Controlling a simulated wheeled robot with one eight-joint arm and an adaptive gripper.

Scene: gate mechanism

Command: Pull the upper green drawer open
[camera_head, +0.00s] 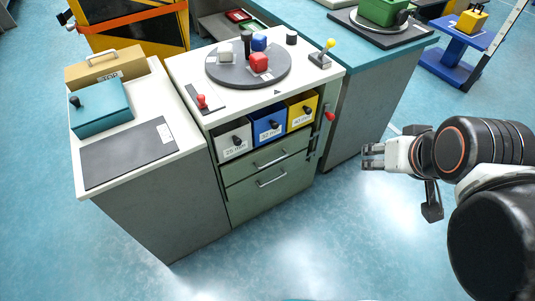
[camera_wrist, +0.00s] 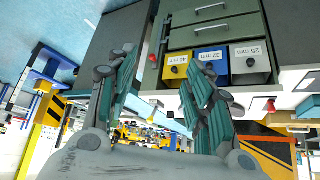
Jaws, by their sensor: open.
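The upper green drawer (camera_head: 243,166) is in the cabinet front, just under a row of three bins. Its face looks flush with the cabinet, and it has a horizontal silver bar handle (camera_head: 271,159). The upper drawer also shows in the wrist view (camera_wrist: 190,36), where the scene is upside down. My gripper (camera_head: 370,156) is to the right of the cabinet, in free air and apart from the handle. In the wrist view its two fingers (camera_wrist: 160,62) are spread, with nothing between them.
A lower green drawer (camera_head: 238,196) with its own handle is below. White, blue and yellow bins (camera_head: 268,125) sit above. A red knob (camera_head: 330,116) sticks out at the cabinet's right edge. A teal-topped counter (camera_head: 372,75) stands behind right. The floor before the cabinet is clear.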

